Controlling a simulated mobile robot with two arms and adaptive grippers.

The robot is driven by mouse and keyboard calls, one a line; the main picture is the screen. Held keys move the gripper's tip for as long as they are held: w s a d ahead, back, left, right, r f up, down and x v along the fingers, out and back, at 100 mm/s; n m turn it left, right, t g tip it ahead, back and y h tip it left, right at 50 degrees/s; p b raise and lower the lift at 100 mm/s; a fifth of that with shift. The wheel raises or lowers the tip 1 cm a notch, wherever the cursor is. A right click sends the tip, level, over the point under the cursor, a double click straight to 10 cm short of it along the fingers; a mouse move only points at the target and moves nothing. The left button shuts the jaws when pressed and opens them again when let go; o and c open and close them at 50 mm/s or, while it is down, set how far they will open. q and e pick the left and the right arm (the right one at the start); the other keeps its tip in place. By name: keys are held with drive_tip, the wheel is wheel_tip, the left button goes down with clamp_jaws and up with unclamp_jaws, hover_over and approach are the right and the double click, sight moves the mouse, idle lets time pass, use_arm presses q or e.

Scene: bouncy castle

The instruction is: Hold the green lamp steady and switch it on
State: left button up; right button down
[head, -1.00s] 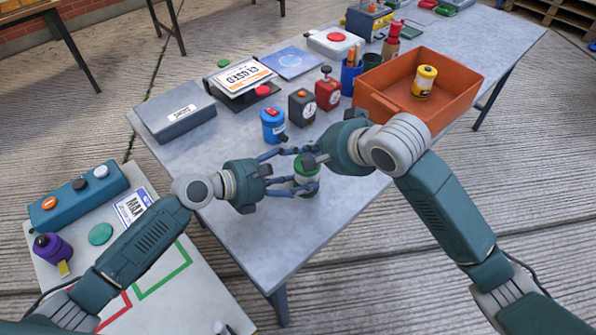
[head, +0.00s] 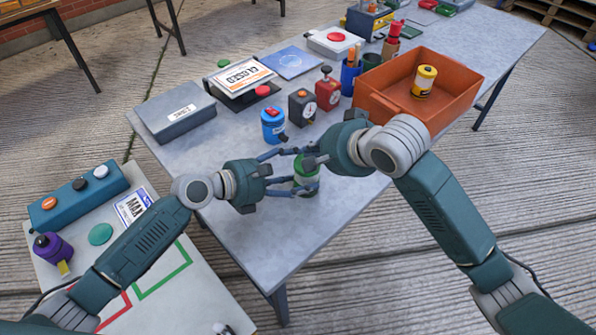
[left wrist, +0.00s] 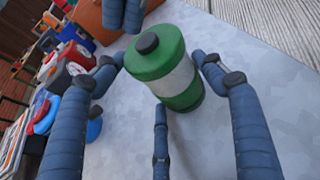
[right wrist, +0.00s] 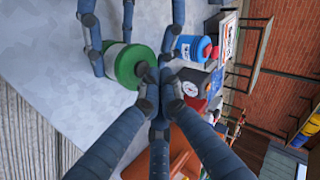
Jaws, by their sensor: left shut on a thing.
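The green lamp (head: 307,180) stands upright on the grey table near its front edge. In the left wrist view the lamp (left wrist: 178,72) has a green top and base, a pale middle band and a dark button on top. My left gripper (head: 300,172) is closed around its side. My right gripper (head: 310,162) is above the lamp with its fingers drawn together; in the left wrist view its fingers (left wrist: 125,18) are close to the button. In the right wrist view the fingertips (right wrist: 155,80) overlap the green top (right wrist: 127,66) and hide the button, so contact is unclear.
A blue canister (head: 273,127) stands just behind the lamp. A black timer box (head: 301,107) and a red one (head: 328,92) are farther back. An orange crate (head: 458,95) holds a yellow canister (head: 424,80). The table's front left is clear.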

use_arm(q)
drive_tip(key=shift+f, duration=0.1)
use_arm(e)
drive_tip(key=shift+f, duration=0.15)
drive_tip(key=shift+f, duration=0.3)
idle(0.6)
drive_tip(key=shift+r, duration=0.45)
drive_tip(key=shift+r, duration=0.1)
use_arm(q)
drive_tip(key=o, duration=1.5)
use_arm(e)
wheel_tip(320, 180, up, 6)
drive_tip(key=shift+f, duration=0.15)
